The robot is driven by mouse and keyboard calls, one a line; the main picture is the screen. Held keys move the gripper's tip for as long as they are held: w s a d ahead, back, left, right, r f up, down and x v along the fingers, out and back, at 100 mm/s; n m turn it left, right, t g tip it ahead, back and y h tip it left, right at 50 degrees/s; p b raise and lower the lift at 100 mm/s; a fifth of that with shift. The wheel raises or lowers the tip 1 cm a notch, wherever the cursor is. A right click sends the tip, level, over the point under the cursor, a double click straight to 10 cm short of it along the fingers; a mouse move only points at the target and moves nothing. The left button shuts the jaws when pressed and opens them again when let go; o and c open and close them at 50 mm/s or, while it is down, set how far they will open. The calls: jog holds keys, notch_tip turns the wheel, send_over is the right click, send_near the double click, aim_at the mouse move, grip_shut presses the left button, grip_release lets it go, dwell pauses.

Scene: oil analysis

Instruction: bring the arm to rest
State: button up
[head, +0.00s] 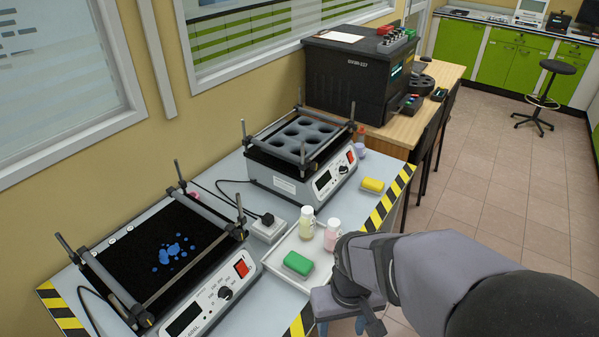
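My arm reaches in from the lower right. My gripper (341,326) hangs pointing down at the bottom edge of the head view, at the front right of the grey table (236,166). Two bluish fingertips show with a gap between them, so it looks open. I see nothing held between them, though the tips are partly cut off. It is close to the white tray (285,262), to the right of it.
The tray holds a green sponge (298,264) and two bottles, yellowish (307,223) and pink (332,235). A shaker with blue spots (175,250) and one with round wells (300,150) stand left and behind. A yellow block (372,185) lies right. Open floor (480,210) is beyond.

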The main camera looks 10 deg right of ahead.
notch_tip(320, 180, up, 2)
jog(key=shift+r+p, duration=0.2)
jog(key=shift+p, duration=0.45)
jog(key=shift+o, duration=0.3)
dwell(0.3)
jog(key=n+b, duration=0.6)
jog(key=n, duration=0.3)
send_over(299, 261)
jog(key=f, duration=0.9)
jog(key=shift+a+f, duration=0.25)
jog(key=shift+f, duration=0.15)
jog(key=shift+s+d+f+p, duration=0.15)
jog(key=shift+f+p, duration=0.4)
jog(key=shift+f, duration=1.3)
jog(key=shift+w+d+f+p, duration=0.1)
jog(key=shift+f+p, duration=0.45)
jog(key=shift+f, duration=1.3)
jog(key=c, duration=0.9)
jog(key=shift+r, duration=0.15)
